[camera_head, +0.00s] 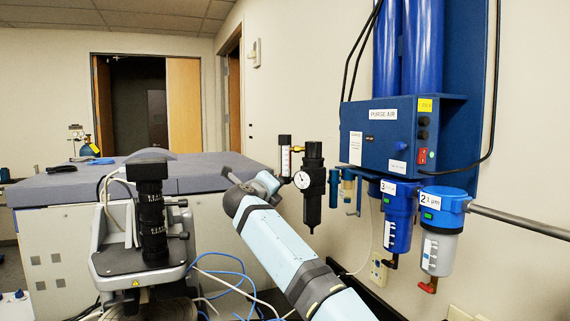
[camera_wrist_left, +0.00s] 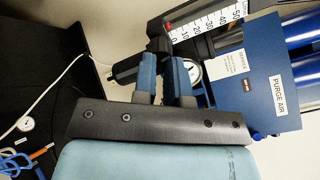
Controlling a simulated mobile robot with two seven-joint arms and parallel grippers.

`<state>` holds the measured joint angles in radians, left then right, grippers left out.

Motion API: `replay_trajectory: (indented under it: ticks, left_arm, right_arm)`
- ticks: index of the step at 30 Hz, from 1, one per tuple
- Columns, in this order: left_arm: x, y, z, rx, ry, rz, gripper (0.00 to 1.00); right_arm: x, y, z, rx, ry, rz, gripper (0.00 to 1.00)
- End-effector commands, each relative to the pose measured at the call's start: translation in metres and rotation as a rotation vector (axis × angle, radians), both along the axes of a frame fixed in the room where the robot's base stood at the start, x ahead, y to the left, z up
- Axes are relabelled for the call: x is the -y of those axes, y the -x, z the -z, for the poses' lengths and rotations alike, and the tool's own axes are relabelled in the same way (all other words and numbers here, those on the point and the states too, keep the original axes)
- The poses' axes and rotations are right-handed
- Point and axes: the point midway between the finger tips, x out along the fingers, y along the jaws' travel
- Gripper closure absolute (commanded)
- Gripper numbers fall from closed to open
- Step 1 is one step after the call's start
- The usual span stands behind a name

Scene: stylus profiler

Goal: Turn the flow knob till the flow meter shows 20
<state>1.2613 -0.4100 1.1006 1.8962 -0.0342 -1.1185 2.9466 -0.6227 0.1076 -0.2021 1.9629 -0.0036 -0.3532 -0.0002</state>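The flow meter is a clear upright tube with a black base; it shows in the head view (camera_head: 285,155) and, turned sideways, in the left wrist view (camera_wrist_left: 207,24). Its scale runs from 0 to 50, and the red indicator (camera_wrist_left: 169,27) sits close to 0. My left gripper (camera_wrist_left: 164,62) is at the black base, its two blue fingers apart with dark fittings between and behind them. The flow knob is mostly hidden there, and contact is not visible. In the head view, my left gripper (camera_head: 268,181) is just left of and below the meter. My right gripper is not in view.
A black regulator with a round gauge (camera_head: 302,180) hangs directly right of the meter. The blue purge air unit (camera_head: 385,135) and its filter bowls (camera_head: 398,215) are farther right on the wall. A microscope-like instrument (camera_head: 150,215) stands at left.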

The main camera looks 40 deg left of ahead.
Motion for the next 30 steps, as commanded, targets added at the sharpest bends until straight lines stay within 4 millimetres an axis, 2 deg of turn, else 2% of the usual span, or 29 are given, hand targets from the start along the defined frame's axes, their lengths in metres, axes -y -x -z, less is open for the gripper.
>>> replay_trajectory:
  ticks: [5, 20, 30]
  left_arm:
    - [-0.0004, 0.0001, 0.0008, -0.014, -0.043, -0.001, 0.88]
    - [-0.0009, 0.0003, 0.0019, -0.389, -1.215, 0.000, 0.88]
    - [-0.0015, 0.0005, 0.0024, -0.676, -2.110, 0.003, 0.88]
  right_arm:
    - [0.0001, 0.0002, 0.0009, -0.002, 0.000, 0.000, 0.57]
    - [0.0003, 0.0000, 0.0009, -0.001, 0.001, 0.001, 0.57]
    - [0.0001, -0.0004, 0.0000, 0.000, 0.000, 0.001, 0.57]
